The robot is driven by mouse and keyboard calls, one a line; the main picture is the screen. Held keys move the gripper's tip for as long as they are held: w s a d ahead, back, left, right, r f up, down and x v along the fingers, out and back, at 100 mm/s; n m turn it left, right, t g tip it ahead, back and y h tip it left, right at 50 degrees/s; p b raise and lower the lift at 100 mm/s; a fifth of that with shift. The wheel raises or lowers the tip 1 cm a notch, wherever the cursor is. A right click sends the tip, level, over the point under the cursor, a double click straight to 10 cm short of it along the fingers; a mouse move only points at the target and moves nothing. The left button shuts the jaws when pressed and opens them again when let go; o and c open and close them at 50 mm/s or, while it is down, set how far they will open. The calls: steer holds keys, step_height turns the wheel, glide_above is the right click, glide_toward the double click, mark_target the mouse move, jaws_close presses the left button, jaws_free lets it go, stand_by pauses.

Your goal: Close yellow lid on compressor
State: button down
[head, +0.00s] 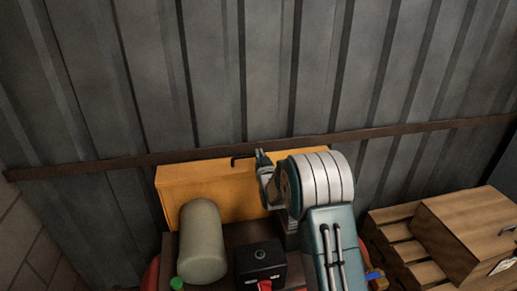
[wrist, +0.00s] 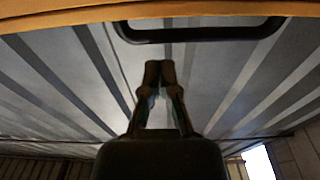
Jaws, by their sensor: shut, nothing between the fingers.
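The yellow lid (head: 190,183) stands raised, close to the corrugated metal wall, behind the compressor (head: 232,238). A dark handle (head: 236,160) sits on its top edge, partly hidden by my arm. In the wrist view the lid's yellow edge (wrist: 60,14) crosses the top, with the black handle (wrist: 205,34) below it. My gripper (head: 261,155) is at the lid's top edge, just right of the handle's visible part. In the wrist view my gripper (wrist: 160,66) is shut and empty, its tips below the handle in the picture. I cannot tell whether it touches the lid.
A beige cylinder (head: 201,242) and a black box with a red part (head: 260,264) stand in front of the lid. A wooden crate (head: 470,235) rests on a pallet (head: 392,232) at the right. The corrugated wall (head: 220,70) with a brown rail closes the back.

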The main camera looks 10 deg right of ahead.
step_height(320, 180, down, 6)
steer(key=s+t, duration=0.2)
steer(key=t, duration=0.1)
steer(key=shift+t, duration=0.3)
steer(key=shift+s+f, duration=0.15)
steer(key=shift+f, duration=0.05)
stand_by(0.3)
